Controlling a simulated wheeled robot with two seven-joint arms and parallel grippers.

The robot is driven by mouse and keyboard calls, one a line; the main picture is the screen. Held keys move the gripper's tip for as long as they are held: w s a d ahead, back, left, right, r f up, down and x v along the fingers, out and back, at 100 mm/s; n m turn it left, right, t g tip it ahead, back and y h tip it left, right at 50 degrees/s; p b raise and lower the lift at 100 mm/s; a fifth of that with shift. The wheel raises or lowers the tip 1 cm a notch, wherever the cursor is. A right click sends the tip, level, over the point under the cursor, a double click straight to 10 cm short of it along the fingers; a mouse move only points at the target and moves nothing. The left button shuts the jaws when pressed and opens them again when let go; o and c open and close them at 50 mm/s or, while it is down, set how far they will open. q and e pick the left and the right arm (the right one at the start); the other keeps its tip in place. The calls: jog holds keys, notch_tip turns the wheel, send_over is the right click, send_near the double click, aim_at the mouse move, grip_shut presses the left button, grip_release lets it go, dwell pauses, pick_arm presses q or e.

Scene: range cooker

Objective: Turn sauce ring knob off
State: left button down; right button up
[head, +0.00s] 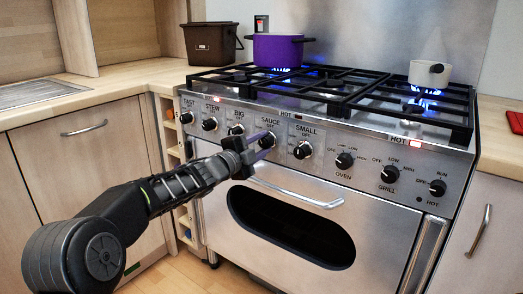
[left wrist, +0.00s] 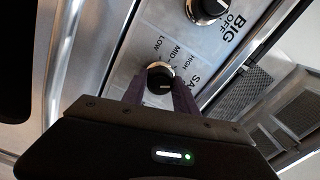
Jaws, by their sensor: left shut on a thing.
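The SAUCE knob shows in the left wrist view (left wrist: 160,80) as a round black knob with a pale pointer mark, below a plate lettered LOW, MID, HIGH. My left gripper (head: 262,146) reaches it from the front left, and its two purplish fingers close on either side of the knob in the left wrist view (left wrist: 159,92). In the head view the gripper hides most of this knob. I cannot tell the exact setting of the pointer. My right gripper is not in view.
Flames burn under the purple pot (head: 278,50) and the white pot (head: 430,73). The BIG knob (head: 238,129) and SMALL knob (head: 302,150) flank the SAUCE knob. The oven door handle (head: 300,193) runs below. A brown bin (head: 211,44) stands on the left counter.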

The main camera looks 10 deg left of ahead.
pick_arm(q)
jog(key=m+b, duration=0.2)
jog(key=m, duration=0.2)
jog(key=shift+f, duration=0.15)
jog(key=shift+m+b, duration=0.4)
jog(key=shift+m, duration=0.6)
jog(key=c, duration=1)
grip_release()
jog(key=shift+o, duration=0.2)
jog(key=shift+s+a, duration=0.1)
jog(key=shift+s, duration=0.05)
jog(key=v, duration=0.7)
jog(key=shift+s, duration=0.25)
